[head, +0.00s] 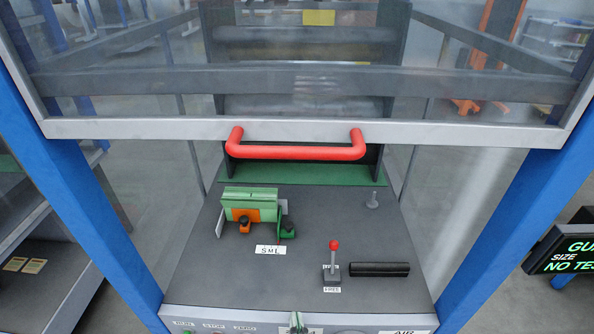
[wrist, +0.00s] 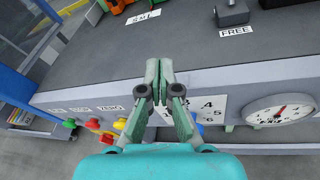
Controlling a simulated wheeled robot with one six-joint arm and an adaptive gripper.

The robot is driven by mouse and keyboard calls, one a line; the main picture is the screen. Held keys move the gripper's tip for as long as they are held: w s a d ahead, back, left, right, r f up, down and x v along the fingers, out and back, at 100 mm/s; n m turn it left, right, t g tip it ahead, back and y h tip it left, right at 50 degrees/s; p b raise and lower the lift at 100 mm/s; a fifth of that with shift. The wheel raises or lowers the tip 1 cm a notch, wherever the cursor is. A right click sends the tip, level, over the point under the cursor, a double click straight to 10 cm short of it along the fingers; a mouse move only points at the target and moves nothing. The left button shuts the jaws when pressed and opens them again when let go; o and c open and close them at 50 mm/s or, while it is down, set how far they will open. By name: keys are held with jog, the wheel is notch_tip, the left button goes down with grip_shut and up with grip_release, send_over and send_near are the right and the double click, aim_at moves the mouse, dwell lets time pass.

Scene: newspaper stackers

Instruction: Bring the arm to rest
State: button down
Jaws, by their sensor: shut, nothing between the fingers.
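My gripper (wrist: 164,75) shows in the wrist view with its two pale green fingers together and nothing held between them. It is in front of the grey machine's front panel (wrist: 75,107), its tips overlapping the panel's upper edge in the picture. I cannot tell whether it touches the panel. In the head view only a small greenish tip of my gripper (head: 297,322) shows at the bottom edge, in front of the panel. The rest of my arm is out of that view.
A clear guard with a red handle (head: 297,152) hangs above the dark deck (head: 230,285). The deck holds a green clamp block (head: 250,203) and a red-knobbed lever (head: 334,262). Coloured buttons (wrist: 93,124) and a gauge (wrist: 279,112) flank my gripper. Blue posts (head: 95,215) stand either side.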

jog(key=s+d+f+m+g, duration=0.1)
jog(key=s+d+f+m, duration=0.3)
jog(key=s+d+m, duration=1)
jog(key=s+d+r+m+h, duration=0.1)
jog(key=s+r+m, duration=0.3)
jog(key=s+m, duration=0.4)
jog(key=s+d+r+m+h, duration=0.1)
jog(key=s+d+r+m, duration=0.2)
jog(key=s+m, duration=0.6)
jog(key=r+m, duration=0.1)
jog(key=m, duration=0.2)
jog(key=shift+s+d+t, duration=0.15)
jog(key=shift+d+t, duration=0.15)
